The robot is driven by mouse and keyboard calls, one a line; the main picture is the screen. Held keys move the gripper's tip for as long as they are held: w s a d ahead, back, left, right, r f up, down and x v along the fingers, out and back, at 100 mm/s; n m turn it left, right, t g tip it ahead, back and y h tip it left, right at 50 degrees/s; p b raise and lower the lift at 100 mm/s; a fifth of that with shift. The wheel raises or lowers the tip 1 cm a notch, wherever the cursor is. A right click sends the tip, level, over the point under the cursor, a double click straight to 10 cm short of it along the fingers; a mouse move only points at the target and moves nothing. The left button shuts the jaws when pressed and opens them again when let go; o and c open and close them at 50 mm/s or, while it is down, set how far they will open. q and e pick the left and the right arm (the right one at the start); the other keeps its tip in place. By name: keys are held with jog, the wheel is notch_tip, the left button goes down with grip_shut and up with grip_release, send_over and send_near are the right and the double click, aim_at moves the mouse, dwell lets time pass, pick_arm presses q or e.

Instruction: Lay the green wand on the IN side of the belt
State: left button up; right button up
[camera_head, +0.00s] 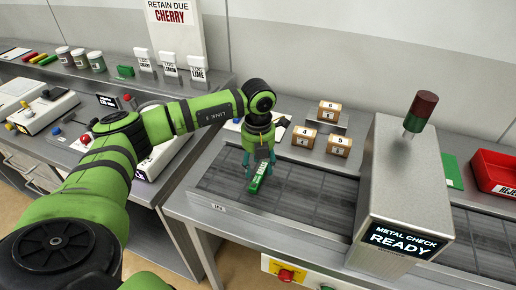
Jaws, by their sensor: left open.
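The green wand (258,179), with a pale label on its side, is at the IN end of the dark belt (300,190), left of the metal check hood. The IN label (218,207) is on the belt's front left edge. My left gripper (257,172) points down over the wand, with its teal fingers open on either side of it. The wand appears to lie on the belt, tilted in the picture; its far end is hidden under the gripper. My right gripper is not in view.
Numbered boxes (329,111) stand behind the belt. A red bin (495,172) is at the far right. A red button (286,275) is on the front. Belt between wand and hood is clear.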

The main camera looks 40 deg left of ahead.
aim_at(258, 172)
pick_arm(q)
notch_tip(258, 172, up, 10)
jog(key=b, duration=0.3)
jog(key=shift+r, duration=0.1)
dwell(1.2)
